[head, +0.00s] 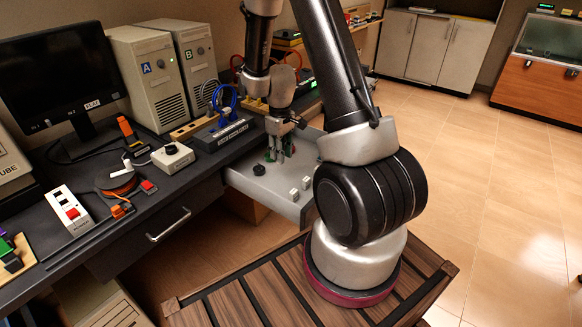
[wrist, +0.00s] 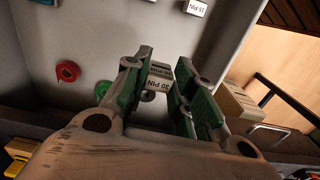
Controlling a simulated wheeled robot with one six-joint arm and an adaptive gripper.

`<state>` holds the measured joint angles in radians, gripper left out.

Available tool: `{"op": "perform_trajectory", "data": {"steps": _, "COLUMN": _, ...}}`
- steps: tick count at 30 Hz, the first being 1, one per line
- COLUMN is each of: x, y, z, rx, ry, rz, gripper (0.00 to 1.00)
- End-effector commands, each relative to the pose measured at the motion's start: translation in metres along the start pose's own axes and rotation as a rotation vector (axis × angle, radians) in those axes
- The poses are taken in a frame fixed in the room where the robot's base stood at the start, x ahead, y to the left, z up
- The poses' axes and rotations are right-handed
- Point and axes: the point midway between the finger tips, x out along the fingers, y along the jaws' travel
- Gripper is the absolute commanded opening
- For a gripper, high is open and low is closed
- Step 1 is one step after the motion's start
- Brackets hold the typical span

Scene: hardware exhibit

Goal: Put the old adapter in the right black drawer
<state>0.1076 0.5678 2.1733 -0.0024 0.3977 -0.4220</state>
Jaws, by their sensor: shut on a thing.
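My gripper (head: 277,155) points down over the open grey-lined drawer (head: 245,182) at the right end of the black desk. In the wrist view my gripper (wrist: 170,90) has green pads shut on a small pale adapter (wrist: 159,74) labelled "20 PIN". The fingers hide part of it, and I cannot tell whether it touches the drawer floor. Two pale blocks (head: 294,195) lie toward the drawer's front corner; one in the wrist view reads "15 PIN" (wrist: 196,7). A closed black drawer (head: 150,238) with a silver handle is to the left.
The desk carries a monitor (head: 60,85), two computer towers (head: 150,80), a cable dock (head: 222,132) and a cord reel (head: 117,178). A cardboard box (wrist: 240,103) stands below.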

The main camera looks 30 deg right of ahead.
Motion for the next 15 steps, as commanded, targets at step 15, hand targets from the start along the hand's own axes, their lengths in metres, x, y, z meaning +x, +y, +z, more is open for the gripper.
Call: {"op": "perform_trajectory", "data": {"steps": 15, "x": 0.072, "y": 0.004, "z": 0.006, "rx": -0.024, "ry": -0.004, "rz": -0.002, "gripper": 0.04}}
